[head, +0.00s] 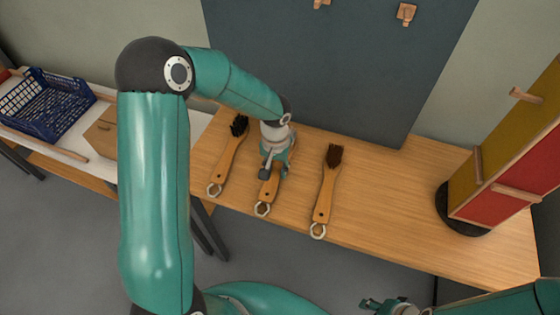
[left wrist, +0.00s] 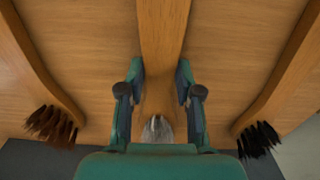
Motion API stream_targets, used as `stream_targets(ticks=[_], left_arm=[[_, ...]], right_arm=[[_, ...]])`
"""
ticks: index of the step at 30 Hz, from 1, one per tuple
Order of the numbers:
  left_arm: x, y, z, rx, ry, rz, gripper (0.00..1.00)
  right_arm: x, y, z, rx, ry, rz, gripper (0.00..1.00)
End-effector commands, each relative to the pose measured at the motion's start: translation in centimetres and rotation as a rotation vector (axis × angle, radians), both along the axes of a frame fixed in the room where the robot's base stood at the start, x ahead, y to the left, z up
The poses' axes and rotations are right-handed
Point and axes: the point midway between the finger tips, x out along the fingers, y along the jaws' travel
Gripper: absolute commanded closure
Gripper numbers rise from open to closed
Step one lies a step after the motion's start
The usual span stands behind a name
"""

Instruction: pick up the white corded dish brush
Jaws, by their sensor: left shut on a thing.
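The white corded dish brush (head: 268,190) lies on the wooden bench as the middle of three brushes, its handle toward the front edge and a pale loop at its end. Its pale bristles (left wrist: 158,130) show in the left wrist view; in the head view my gripper mostly covers its head end. My left gripper (head: 272,170) is shut on its handle, with one finger on each side in the left wrist view (left wrist: 160,78). My right gripper (head: 374,304) is low in the head view, away from the brushes; its jaw state is unclear.
A black-bristled brush (head: 229,157) lies to the left and a brown-bristled brush (head: 327,188) to the right, both close by. A blue crate (head: 45,103) stands far left. A yellow and red panel stand (head: 505,165) is at right. The bench (head: 395,200) is clear between.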

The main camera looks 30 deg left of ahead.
Motion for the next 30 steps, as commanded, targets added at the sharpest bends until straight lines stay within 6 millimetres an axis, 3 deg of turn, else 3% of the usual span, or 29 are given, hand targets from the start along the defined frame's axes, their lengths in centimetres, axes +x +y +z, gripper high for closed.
stream_targets(ticks=[11,17,23,30], left_arm=[[0.1,0.0,0.2,0.001,-0.002,-0.001,1.0],[0.1,0.0,1.4,0.001,-0.004,0.0,1.0],[0.2,0.0,4.6,0.002,-0.008,0.0,1.0],[0.3,-0.1,11.2,0.001,-0.011,0.0,1.0]], right_arm=[[0.0,0.0,0.0,0.0,0.0,0.0,0.6],[0.0,0.0,-0.1,0.0,0.0,0.0,0.6],[0.0,0.0,-0.3,0.0,0.0,0.0,0.6],[0.0,0.0,-0.6,0.0,0.0,0.0,0.6]])
